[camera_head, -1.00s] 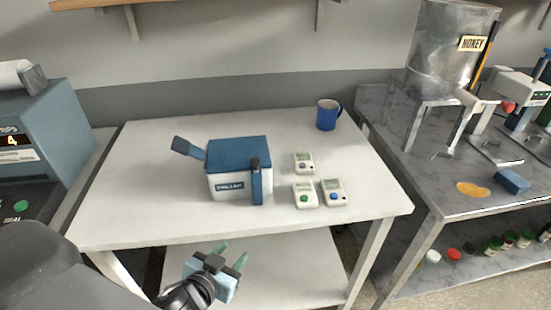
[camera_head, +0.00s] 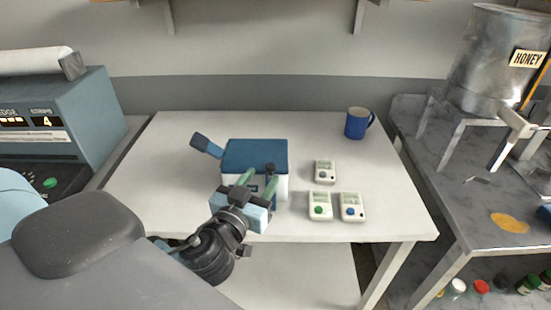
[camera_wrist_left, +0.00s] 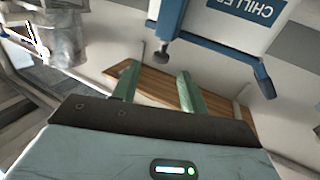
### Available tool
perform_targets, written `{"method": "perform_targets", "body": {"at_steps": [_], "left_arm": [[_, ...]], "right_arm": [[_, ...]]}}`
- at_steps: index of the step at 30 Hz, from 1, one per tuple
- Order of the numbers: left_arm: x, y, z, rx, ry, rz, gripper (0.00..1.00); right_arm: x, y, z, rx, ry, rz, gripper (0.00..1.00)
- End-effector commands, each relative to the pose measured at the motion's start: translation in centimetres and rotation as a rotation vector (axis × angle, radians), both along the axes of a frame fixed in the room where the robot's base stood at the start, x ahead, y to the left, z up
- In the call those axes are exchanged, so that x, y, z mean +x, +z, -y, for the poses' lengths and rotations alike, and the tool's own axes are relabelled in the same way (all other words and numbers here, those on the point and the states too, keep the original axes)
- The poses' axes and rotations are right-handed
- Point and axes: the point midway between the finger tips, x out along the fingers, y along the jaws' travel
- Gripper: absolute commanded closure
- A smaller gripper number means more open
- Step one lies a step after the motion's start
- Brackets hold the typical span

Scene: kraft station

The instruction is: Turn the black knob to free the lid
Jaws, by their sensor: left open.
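The white chiller box with a blue lid (camera_head: 254,155) stands on the white table. The black knob (camera_head: 270,167) tops a blue strap on its front, toward the right. A blue arm with a dark grip (camera_head: 203,143) juts from the left side. My left gripper (camera_head: 259,180) is open in front of the box, its green fingers covering part of the front and strap. In the left wrist view, the knob (camera_wrist_left: 161,56) appears just beyond the two spread fingertips, roughly between them; contact cannot be told. My right gripper is not in view.
Several small white devices with knobs, one green-topped (camera_head: 319,206), lie right of the box. A blue mug (camera_head: 357,123) stands at the back right. A sealing machine (camera_head: 80,125) is on the left, and a honey tank (camera_head: 490,60) on the right bench.

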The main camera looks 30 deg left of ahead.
Motion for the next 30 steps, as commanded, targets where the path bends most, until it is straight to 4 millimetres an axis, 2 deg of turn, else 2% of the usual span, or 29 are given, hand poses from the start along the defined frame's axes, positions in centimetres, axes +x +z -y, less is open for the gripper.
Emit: {"method": "perform_targets", "body": {"at_steps": [3,15,21,29,30], "left_arm": [[1.2,0.3,-0.2,0.003,0.000,0.007,0.57],[6.4,0.3,-1.0,0.002,0.000,0.006,0.57],[7.3,0.2,-1.2,0.001,0.000,0.003,0.57],[7.4,0.1,-1.2,0.001,-0.001,0.001,0.57],[7.4,0.1,-1.2,0.001,-0.001,0.001,0.62]], "right_arm": [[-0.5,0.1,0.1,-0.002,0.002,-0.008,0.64],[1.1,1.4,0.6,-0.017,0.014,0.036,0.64],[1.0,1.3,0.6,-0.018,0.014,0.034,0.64],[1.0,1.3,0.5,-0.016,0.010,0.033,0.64],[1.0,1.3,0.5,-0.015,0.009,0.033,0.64]]}}
